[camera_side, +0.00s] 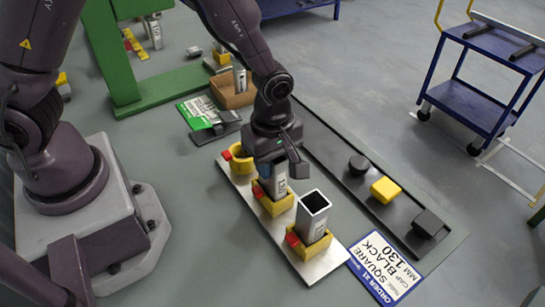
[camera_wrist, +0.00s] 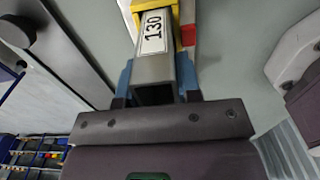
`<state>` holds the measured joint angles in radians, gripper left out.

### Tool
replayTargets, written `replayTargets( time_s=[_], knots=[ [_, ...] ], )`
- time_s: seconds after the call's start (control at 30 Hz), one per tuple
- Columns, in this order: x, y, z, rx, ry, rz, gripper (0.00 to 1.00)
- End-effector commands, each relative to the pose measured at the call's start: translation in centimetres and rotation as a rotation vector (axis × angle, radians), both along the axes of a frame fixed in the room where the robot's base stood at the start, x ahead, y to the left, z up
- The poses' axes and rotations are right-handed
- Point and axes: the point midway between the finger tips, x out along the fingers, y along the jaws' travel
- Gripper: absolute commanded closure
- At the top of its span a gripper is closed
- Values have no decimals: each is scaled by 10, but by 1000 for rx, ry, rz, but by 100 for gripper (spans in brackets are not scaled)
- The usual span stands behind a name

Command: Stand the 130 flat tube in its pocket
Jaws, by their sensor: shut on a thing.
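The grey metal flat tube with a white 130 label (camera_wrist: 153,68) is held upright between the blue fingers of my gripper (camera_wrist: 157,82). In the side view the tube (camera_side: 279,184) stands below my gripper (camera_side: 277,169), its lower end hidden by the walls of the middle yellow pocket (camera_side: 272,204). The pocket also shows at the top of the wrist view (camera_wrist: 178,8). The tube's end appears within the pocket; how deep it sits cannot be seen. My gripper is shut on the tube near its top.
A square tube (camera_side: 314,213) stands in the front yellow pocket (camera_side: 310,247). A yellow pocket (camera_side: 238,160) is behind, on the same metal plate (camera_side: 325,264). A dark rail (camera_side: 337,147) holds black and yellow caps. An order card (camera_side: 385,266) lies at front right.

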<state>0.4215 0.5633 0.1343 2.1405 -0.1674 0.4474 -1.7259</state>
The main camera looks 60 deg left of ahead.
Motion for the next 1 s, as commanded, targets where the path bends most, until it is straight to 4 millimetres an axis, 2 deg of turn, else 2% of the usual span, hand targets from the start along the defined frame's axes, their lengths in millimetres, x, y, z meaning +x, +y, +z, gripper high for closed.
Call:
replayTargets(
  time_s=[0.3,0.33,0.4,0.47,0.77,0.87,1.0],
  knots=[
    [0,0,-8,0,-1,1,96],
    [0,0,-8,0,-1,1,66],
    [0,0,-8,0,-1,1,50],
    [0,0,-8,0,-1,1,38],
    [0,0,-6,0,-2,1,38],
    [1,0,3,0,-4,0,38],
    [1,-1,28,-3,-7,-1,38]
  ],
)
